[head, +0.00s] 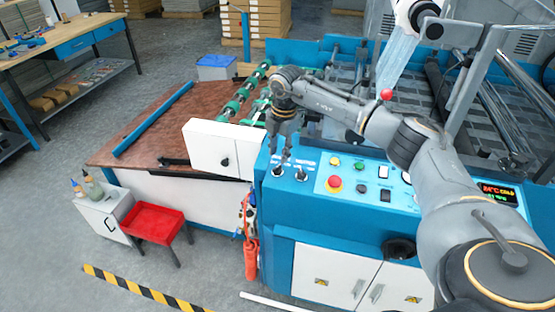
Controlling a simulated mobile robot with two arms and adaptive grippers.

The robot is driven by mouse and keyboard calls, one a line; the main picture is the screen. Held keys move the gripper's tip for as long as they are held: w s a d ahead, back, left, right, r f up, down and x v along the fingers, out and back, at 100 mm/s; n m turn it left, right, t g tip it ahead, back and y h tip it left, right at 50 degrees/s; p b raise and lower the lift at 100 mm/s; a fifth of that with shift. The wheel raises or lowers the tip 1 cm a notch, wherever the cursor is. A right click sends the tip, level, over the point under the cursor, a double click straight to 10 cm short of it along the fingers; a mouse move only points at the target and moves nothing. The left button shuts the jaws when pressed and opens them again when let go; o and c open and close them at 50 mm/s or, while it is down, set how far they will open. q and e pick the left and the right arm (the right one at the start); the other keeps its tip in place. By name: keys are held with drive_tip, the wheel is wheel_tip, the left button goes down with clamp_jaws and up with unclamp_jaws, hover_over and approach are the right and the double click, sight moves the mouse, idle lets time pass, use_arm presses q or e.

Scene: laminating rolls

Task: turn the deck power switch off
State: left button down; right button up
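The blue machine's control deck (325,200) carries two small switches on round plates at its left end, the left switch (278,172) and the right switch (302,174). I cannot read their labels or tell how they are set. My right gripper (281,155) points down just above the left switch, with its fingertips close over it. I cannot tell whether they touch it. The fingers are small and near each other, and nothing shows held between them. My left gripper is not in view.
Right of the switches are a red emergency button (334,183), several small buttons and a lit display (498,193). A white box (210,147) stands left of the deck. A red stool (152,222) and a small cabinet (104,215) are on the floor.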

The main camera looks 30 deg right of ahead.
sight(277, 167)
drive_tip(key=shift+w+a+f+p, duration=0.15)
drive_tip(key=shift+f+p, duration=0.1)
drive_tip(key=shift+f, duration=1.15)
drive_tip(key=shift+w+d+f+p, duration=0.15)
drive_tip(key=shift+f+p, duration=0.1)
drive_tip(key=shift+f, duration=1.1)
drive_tip(key=shift+a, duration=0.1)
clamp_jaws()
